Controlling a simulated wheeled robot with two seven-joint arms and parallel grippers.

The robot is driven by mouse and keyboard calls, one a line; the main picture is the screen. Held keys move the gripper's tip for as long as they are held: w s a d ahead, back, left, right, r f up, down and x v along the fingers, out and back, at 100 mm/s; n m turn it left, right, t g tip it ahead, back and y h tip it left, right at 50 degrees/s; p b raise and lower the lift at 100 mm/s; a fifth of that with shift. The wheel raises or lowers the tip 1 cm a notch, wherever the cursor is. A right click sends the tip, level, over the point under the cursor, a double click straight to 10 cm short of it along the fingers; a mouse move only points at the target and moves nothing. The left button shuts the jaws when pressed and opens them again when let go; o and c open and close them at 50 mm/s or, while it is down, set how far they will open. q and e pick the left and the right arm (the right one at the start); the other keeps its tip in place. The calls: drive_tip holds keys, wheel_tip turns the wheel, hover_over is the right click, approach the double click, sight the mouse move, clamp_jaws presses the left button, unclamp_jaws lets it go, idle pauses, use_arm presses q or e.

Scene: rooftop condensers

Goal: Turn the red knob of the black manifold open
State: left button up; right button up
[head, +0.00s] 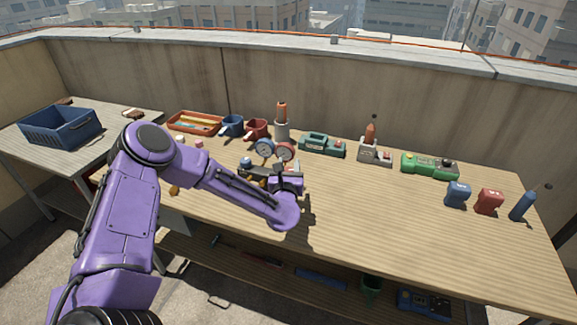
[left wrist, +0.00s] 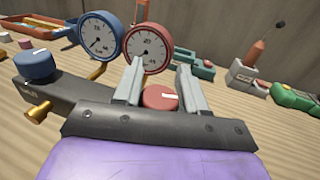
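The black manifold (head: 257,172) sits on the bench below two round gauges, and its body (left wrist: 75,94) also shows in the left wrist view. Its blue knob (left wrist: 37,65) is at the left. Its red knob (left wrist: 160,97), with a white mark on top, sits between the fingers of my left gripper (left wrist: 160,72). The fingers are close in on both sides of the knob, and I see no clear gap. In the head view my left gripper (head: 285,172) hides the red knob. My right gripper is not in view.
The blue gauge (left wrist: 97,34) and red gauge (left wrist: 147,48) stand just behind the manifold. A brass fitting (left wrist: 38,111) sticks out in front. Mugs, green devices (head: 430,166) and blue and red blocks line the bench. The front right of the bench is clear.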

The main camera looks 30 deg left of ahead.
use_arm(q)
drive_tip(key=shift+c, duration=1.2)
drive_tip(key=shift+f+n+y+b, duration=0.1)
drive_tip(key=shift+n+y+b, duration=0.25)
drive_tip(key=shift+b, duration=0.25)
drive_tip(key=n+g+y+b, duration=0.3)
drive_tip(key=g+b, duration=0.1)
drive_tip(key=s+n+g+y+b, duration=0.1)
drive_tip(key=n+g+y+b, duration=0.1)
drive_tip(key=n+g+b, duration=0.1)
drive_tip(key=n+g+y+b, duration=0.3)
drive_tip(key=g+b, duration=0.2)
drive_tip(key=b, duration=0.2)
drive_tip(key=shift+s+a+f+n+g+y, duration=0.1)
drive_tip(key=shift+s+a+n+g+y, duration=0.05)
drive_tip(key=shift+a+n+g+y, duration=0.2)
drive_tip(key=n+g, duration=0.1)
drive_tip(key=g, duration=0.1)
drive_tip(key=n+g+b, duration=0.1)
drive_tip(key=shift+s+g+b, duration=0.2)
drive_tip(key=shift+g+b, duration=0.1)
drive_tip(key=shift+g, duration=0.05)
drive_tip(key=shift+s+r+n+g+b, duration=0.1)
drive_tip(key=shift+n+g+b, duration=0.1)
drive_tip(key=shift+n+g, duration=0.55)
drive_tip(key=shift+s+r+n+g+b, duration=0.1)
drive_tip(key=shift+n+g+b, duration=0.1)
drive_tip(key=shift+n+g, duration=0.55)
drive_tip(key=shift+a+g, duration=0.1)
drive_tip(key=shift+g, duration=0.4)
